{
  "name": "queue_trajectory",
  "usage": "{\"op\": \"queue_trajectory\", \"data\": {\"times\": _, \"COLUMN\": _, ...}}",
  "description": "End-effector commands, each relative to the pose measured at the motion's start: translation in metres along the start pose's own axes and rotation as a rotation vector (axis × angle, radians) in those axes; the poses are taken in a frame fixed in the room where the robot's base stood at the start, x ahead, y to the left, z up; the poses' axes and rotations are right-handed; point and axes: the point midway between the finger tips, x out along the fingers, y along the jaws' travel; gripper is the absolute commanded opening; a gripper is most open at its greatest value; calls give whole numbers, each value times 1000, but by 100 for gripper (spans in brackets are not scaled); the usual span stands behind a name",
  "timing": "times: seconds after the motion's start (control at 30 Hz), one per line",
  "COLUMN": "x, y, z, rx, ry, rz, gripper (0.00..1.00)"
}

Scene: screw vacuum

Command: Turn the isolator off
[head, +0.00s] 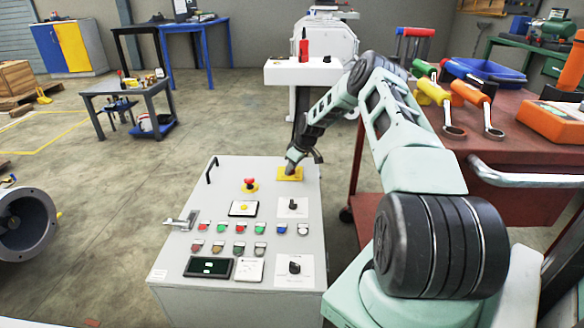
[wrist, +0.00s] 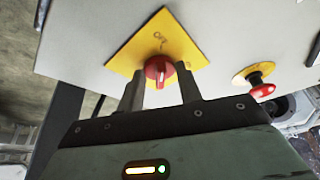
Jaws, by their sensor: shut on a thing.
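The isolator is a red rotary knob (wrist: 156,67) on a yellow square plate (wrist: 185,47), which also shows on top of the grey control panel in the head view (head: 289,175). Lettering that looks like "ON" is on the plate, above the knob in the wrist view. The knob's raised bar runs roughly up and down in that view. My gripper (wrist: 160,84) is shut on the knob, one dark finger on each side. In the head view my gripper (head: 293,160) reaches down to the plate and hides the knob.
A red emergency-stop button (head: 249,183) on a yellow base stands on the same panel, left of the isolator in the head view. Black selector knobs (head: 293,205), several small buttons and a lever (head: 180,222) are nearer. A red tool cart (head: 500,145) stands to the right.

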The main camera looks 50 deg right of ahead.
Motion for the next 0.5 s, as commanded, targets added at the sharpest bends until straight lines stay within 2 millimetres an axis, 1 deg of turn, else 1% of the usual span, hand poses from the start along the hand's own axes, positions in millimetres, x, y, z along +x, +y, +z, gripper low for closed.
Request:
{"op": "queue_trajectory", "data": {"times": 0.07, "x": 0, "y": 0, "z": 1, "rx": -2, "ry": -2, "rz": 0, "gripper": 12}}
{"op": "queue_trajectory", "data": {"times": 0.1, "x": 0, "y": 0, "z": 1, "rx": -2, "ry": -2, "rz": 0, "gripper": 38}}
{"op": "queue_trajectory", "data": {"times": 0.17, "x": 0, "y": 0, "z": 1, "rx": -2, "ry": -2, "rz": 0, "gripper": 55}}
{"op": "queue_trajectory", "data": {"times": 0.2, "x": 0, "y": 0, "z": 1, "rx": -2, "ry": -2, "rz": 0, "gripper": 57}}
{"op": "queue_trajectory", "data": {"times": 0.5, "x": -2, "y": 0, "z": 0, "rx": -1, "ry": -1, "rz": 1, "gripper": 57}}
